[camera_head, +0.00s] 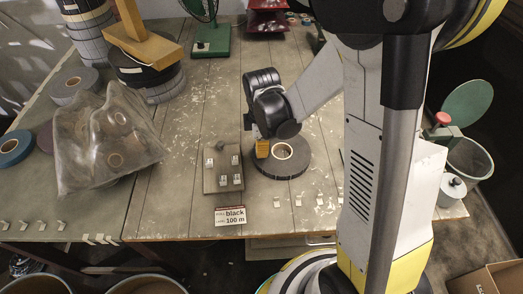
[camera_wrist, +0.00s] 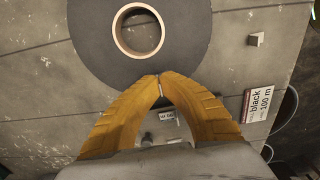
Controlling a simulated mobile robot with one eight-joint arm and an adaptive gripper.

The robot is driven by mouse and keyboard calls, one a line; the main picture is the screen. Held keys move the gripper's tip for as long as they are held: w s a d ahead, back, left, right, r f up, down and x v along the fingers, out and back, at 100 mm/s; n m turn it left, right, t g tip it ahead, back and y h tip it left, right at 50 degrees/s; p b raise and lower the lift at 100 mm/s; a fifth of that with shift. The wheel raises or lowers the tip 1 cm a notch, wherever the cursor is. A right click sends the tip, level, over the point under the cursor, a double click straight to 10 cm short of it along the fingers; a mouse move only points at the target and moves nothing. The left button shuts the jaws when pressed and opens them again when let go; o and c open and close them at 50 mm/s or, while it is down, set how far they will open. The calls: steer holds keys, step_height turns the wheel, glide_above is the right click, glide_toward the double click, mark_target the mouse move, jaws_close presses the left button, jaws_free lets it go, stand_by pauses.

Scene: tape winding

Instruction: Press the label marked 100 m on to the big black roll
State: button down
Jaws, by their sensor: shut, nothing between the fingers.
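The big black roll (camera_head: 297,166) lies flat on the table, with a pale cardboard core around its open centre. In the wrist view the roll (camera_wrist: 95,45) fills the upper middle. My gripper (camera_head: 262,155) is at the roll's left rim in the head view. In the wrist view the gripper (camera_wrist: 159,77) is shut, its yellow fingertips meeting over the rim with nothing between them. Whether they touch the roll cannot be told. A small white label (camera_wrist: 168,118) shows below the tips between the fingers; its print is too small to read. No label shows on the visible roll top.
A board with small metal blocks (camera_head: 209,184) lies left of the roll. A sign reading black, 100 m (camera_head: 230,216) is at the table's front edge. Several small clips line that edge. A plastic bag (camera_head: 105,140) and other rolls are at the left.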

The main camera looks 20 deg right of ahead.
steer(key=shift+f+b, duration=0.4)
steer(key=shift+b, duration=0.05)
stand_by(0.9)
stand_by(0.6)
steer(key=c, duration=1.1)
jaws_free()
steer(key=shift+r+p, duration=2.35)
steer(key=shift+r, duration=0.7)
